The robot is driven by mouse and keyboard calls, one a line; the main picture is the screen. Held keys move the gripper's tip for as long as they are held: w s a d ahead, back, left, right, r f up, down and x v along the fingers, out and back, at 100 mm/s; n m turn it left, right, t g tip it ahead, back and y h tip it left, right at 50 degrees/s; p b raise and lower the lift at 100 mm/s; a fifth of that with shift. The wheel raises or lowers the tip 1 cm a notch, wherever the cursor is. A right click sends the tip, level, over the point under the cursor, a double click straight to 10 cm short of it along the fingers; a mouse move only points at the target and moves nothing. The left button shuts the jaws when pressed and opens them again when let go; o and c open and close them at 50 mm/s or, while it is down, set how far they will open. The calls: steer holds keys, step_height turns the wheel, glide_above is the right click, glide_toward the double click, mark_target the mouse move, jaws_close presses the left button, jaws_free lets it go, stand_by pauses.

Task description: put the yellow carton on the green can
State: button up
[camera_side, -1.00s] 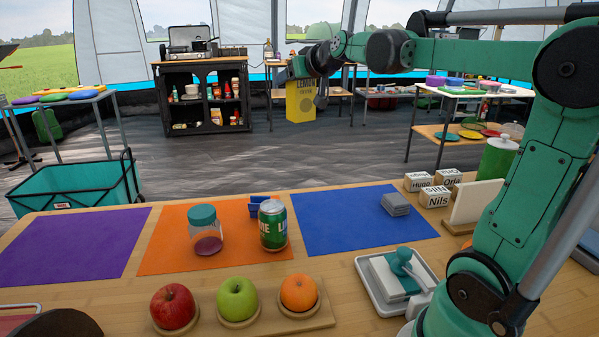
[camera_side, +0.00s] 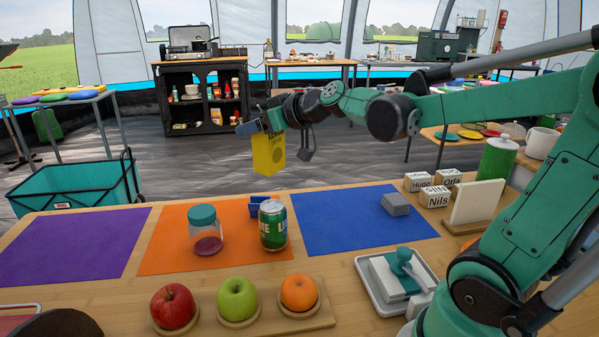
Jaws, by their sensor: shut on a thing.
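The yellow carton (camera_side: 269,153) hangs upright in the air, above and behind the green can (camera_side: 273,226). My gripper (camera_side: 262,124) is shut on the carton near its top. The green can has a silver top and stands upright on the orange mat (camera_side: 165,245), near its right edge. Nothing rests on the can's top. A clear gap shows between the carton's bottom and the can.
A jar with a teal lid (camera_side: 205,230) stands left of the can. A blue object (camera_side: 258,205) sits just behind the can. A red apple (camera_side: 173,306), a green apple (camera_side: 237,298) and an orange (camera_side: 299,292) are in front. The purple mat (camera_side: 75,243) is bare.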

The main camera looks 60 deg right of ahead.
mark_target(261, 164)
steer(key=shift+f, duration=3.8)
steer(key=o, duration=1.2)
steer(key=shift+f, duration=0.15)
steer(key=shift+r, duration=0.2)
steer(key=v, duration=1.2)
steer(key=shift+s+a+f+g, duration=0.25)
steer(key=shift+a+f+g, duration=0.9)
steer(key=shift+a, duration=0.4)
steer(key=shift+s+a+f+g, duration=0.25)
steer(key=shift+a+f+g, duration=0.9)
steer(key=shift+a, duration=0.35)
steer(key=shift+s+a+f+g, duration=0.25)
steer(key=shift+a+f+g, duration=0.75)
steer(key=shift+a+f, duration=0.45)
